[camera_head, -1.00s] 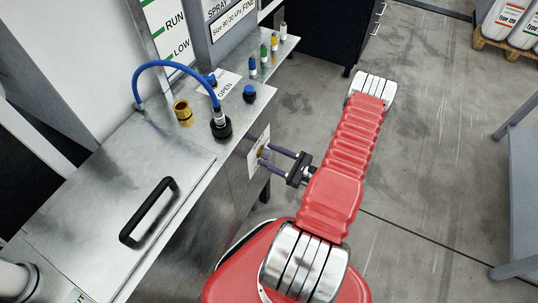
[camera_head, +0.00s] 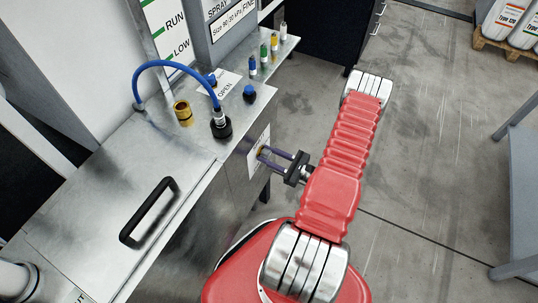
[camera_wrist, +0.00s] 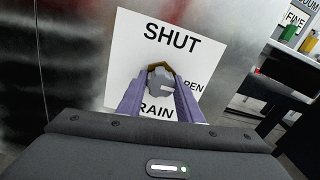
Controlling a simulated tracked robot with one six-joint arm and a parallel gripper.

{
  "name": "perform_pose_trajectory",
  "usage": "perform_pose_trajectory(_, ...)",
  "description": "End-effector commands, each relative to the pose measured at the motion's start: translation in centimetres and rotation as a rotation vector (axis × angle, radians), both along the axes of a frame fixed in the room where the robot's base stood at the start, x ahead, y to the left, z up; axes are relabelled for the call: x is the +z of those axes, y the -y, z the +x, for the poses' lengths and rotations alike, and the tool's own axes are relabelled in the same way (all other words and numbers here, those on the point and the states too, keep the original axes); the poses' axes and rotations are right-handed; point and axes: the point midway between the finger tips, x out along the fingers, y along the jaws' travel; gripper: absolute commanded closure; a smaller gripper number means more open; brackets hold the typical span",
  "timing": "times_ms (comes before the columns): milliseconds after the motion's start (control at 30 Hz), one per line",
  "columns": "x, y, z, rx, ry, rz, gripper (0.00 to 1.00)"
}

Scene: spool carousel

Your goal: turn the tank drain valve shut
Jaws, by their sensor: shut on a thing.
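The drain valve (camera_wrist: 159,82) is a small brass fitting with a grey middle on the tank's metal side wall. Behind it is a white label (camera_wrist: 128,42) reading SHUT at the top, with parts of OPEN and DRAIN showing. In the head view the valve (camera_head: 262,152) is partly hidden by my fingers. The wrist view is rolled against the label.
The metal tank top (camera_head: 95,205) has a black handle (camera_head: 148,212). Small coloured bottles (camera_head: 263,56) line the ledge behind.

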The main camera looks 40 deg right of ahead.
Motion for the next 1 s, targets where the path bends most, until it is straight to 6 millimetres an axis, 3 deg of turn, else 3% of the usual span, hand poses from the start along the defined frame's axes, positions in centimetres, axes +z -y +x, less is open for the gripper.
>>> perform_pose_trajectory(467,0.01,0.21,-0.04,-0.005,0.021,-0.058,0.90)
perform_pose_trajectory(1000,-0.02,0.21,-0.04,-0.004,0.153,-0.434,0.90)
